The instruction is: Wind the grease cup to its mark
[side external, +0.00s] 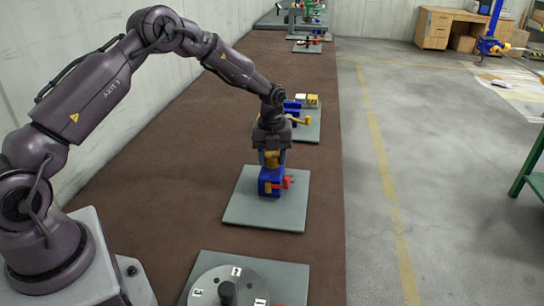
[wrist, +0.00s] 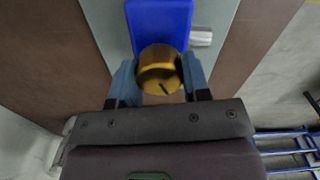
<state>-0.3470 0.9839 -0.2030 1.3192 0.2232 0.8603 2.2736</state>
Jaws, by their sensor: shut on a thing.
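The grease cup is a short brass-yellow cylinder (wrist: 160,68) on a blue body (wrist: 158,22) in the wrist view. A dark line shows on the cup's end face. My gripper (wrist: 159,82) has a blue-grey finger on each side of the cup and is shut on it. In the side view my gripper (side external: 271,154) points down over the blue body (side external: 269,181), with the cup (side external: 272,161) partly hidden between the fingers. A red part (side external: 286,182) sticks out to the right of the body. I cannot make out a separate mark on the body.
The blue body stands on a grey-green plate (side external: 243,213) on the brown bench. Nearer, another plate carries a grey numbered dial (side external: 213,283). The brown bench left of the plate (side external: 170,190) is clear.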

